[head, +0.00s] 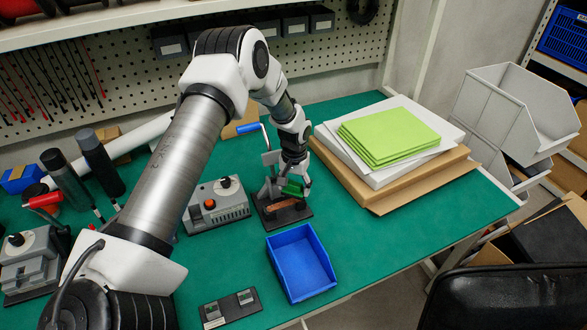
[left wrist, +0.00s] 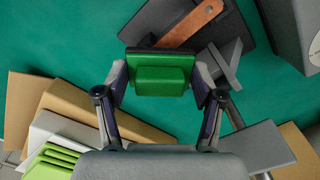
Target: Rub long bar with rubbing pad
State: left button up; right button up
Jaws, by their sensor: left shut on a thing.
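The rubbing pad is a green block with a dark face; it shows in the head view (head: 293,188) and in the left wrist view (left wrist: 162,78). My left gripper (head: 290,180) is shut on it, with one finger on each side of the green block in the left wrist view (left wrist: 160,88). The long bar is a copper strip in the head view (head: 289,207), lying on a dark fixture plate (head: 268,221). In the left wrist view the bar (left wrist: 192,22) runs diagonally towards the pad's dark edge. I cannot tell whether pad and bar touch. My right gripper is not in view.
A clamp with a blue handle (head: 248,128) stands just behind the bar. A grey control box (head: 216,210) is to the left. An empty blue bin (head: 301,264) is in front. Cardboard and green sheets (head: 388,136) are stacked at right. Green table is free right of the bin.

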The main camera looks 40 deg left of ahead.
pick_arm(q)
jog(key=shift+r+p, duration=0.3)
jog(key=shift+r, duration=0.4)
jog(key=shift+w+r+p, duration=0.25)
jog(key=shift+r+p, duration=0.65)
jog(key=shift+r, duration=0.05)
jog(key=shift+s+r+p, duration=0.2)
jog(key=shift+r+p, duration=0.2)
jog(key=shift+r, duration=0.25)
jog(key=shift+f, duration=0.15)
